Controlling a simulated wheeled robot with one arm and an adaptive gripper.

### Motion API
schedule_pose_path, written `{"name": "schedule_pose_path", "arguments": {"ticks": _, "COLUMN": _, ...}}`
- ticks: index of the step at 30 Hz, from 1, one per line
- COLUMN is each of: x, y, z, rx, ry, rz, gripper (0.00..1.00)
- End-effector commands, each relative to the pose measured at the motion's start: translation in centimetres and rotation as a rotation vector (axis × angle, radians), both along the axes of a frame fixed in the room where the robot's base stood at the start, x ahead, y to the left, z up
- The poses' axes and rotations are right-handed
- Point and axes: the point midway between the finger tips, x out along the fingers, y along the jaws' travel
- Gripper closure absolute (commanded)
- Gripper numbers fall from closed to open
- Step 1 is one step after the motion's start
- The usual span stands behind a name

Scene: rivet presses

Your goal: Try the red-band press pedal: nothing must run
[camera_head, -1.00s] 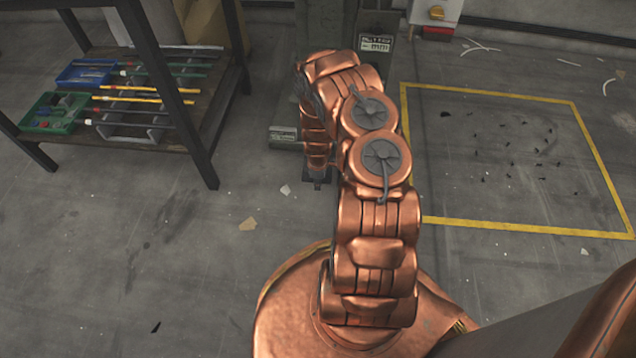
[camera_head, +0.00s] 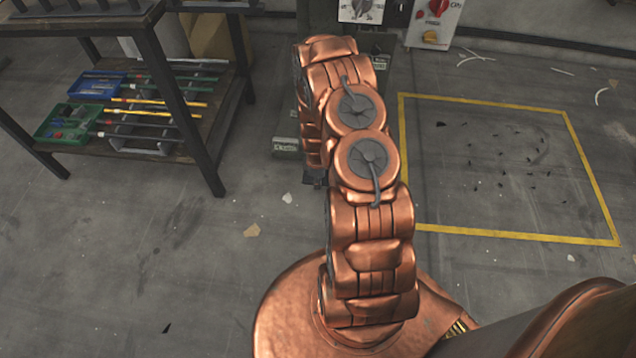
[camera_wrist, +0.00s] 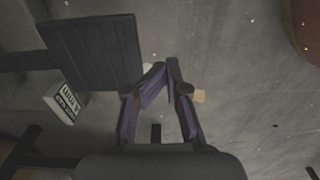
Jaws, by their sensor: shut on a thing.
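A dark ribbed pedal plate (camera_wrist: 95,52) fills the upper left of the wrist view. My gripper (camera_wrist: 166,78) is just to its right, over the floor. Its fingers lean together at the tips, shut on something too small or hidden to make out. I cannot tell whether a finger touches the pedal. A labelled block (camera_wrist: 62,100) sits beside the pedal; a similar block (camera_head: 286,147) shows left of my arm in the head view. There my arm hides the pedal and most of the gripper. The press (camera_head: 318,18) stands behind my arm; no red band is clear.
A dial box (camera_head: 361,10) is on the press, and a white box (camera_head: 434,22) with red and yellow controls is right of it. A dark shelf (camera_head: 205,150) with trays and rods stands left. A yellow floor outline (camera_head: 510,236) at right encloses scattered dark bits.

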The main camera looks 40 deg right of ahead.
Motion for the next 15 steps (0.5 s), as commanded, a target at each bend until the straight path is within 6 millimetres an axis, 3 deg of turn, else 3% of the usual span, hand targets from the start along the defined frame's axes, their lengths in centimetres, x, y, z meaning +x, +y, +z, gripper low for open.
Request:
{"name": "schedule_pose_path", "arguments": {"ticks": 6, "x": -0.1, "y": 0.2, "z": 2.1, "rx": -0.001, "ry": -0.002, "rz": 0.001, "gripper": 1.0}}
{"name": "schedule_pose_path", "arguments": {"ticks": 15, "x": -0.3, "y": 0.4, "z": 2.5, "rx": 0.001, "ry": 0.001, "rz": 0.0, "gripper": 1.0}}
